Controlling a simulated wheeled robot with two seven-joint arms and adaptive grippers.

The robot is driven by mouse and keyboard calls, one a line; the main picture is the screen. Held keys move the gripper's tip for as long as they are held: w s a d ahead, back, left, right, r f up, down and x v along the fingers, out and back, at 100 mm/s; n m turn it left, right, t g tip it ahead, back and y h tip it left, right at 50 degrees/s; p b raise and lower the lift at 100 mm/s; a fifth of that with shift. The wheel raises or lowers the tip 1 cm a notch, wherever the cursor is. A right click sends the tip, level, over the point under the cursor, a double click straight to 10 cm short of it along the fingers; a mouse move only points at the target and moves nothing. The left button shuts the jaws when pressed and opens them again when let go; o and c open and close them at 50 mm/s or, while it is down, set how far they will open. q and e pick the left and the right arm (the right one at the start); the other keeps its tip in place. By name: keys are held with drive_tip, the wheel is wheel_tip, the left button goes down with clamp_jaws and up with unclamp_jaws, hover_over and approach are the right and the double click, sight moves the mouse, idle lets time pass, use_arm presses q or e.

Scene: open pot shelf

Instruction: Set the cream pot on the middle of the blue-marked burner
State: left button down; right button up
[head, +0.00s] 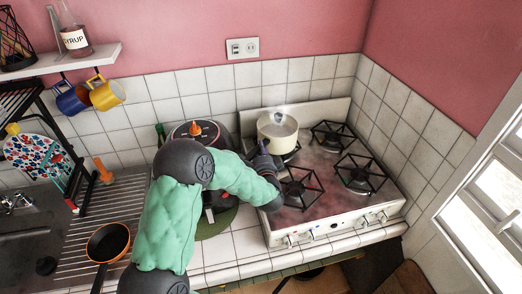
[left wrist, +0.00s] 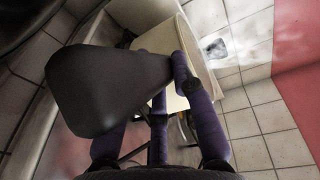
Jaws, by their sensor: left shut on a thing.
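The cream pot (head: 277,132) is over the back-left burner (head: 291,154) of the stove, and looks upright with its lid on. Whether it rests on the grate or hangs just above it cannot be told. My left gripper (head: 264,158) is at the pot's near-left side, shut on its handle. In the left wrist view the dark handle (left wrist: 108,90) crosses the purple fingers, with the cream pot's wall (left wrist: 172,48) just beyond. The blue mark is too small to place surely. My right gripper is out of view.
The front-left (head: 300,186), front-right (head: 358,173) and back-right (head: 333,134) burners are bare. Tiled walls stand behind and right of the stove. A dark pan (head: 108,241) lies on the drying rack.

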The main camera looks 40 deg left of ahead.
use_arm(q)
drive_tip(key=shift+a+r, duration=0.1)
drive_tip(key=shift+r, duration=0.2)
drive_tip(key=c, duration=1)
unclamp_jaws()
drive_tip(key=shift+s+d+f, duration=0.1)
drive_tip(key=shift+d+f, duration=0.1)
drive_tip(key=shift+f, duration=0.3)
drive_tip(key=v, duration=1.1)
drive_tip(key=shift+s+d+r, duration=0.2)
drive_tip(key=shift+s+r, duration=0.1)
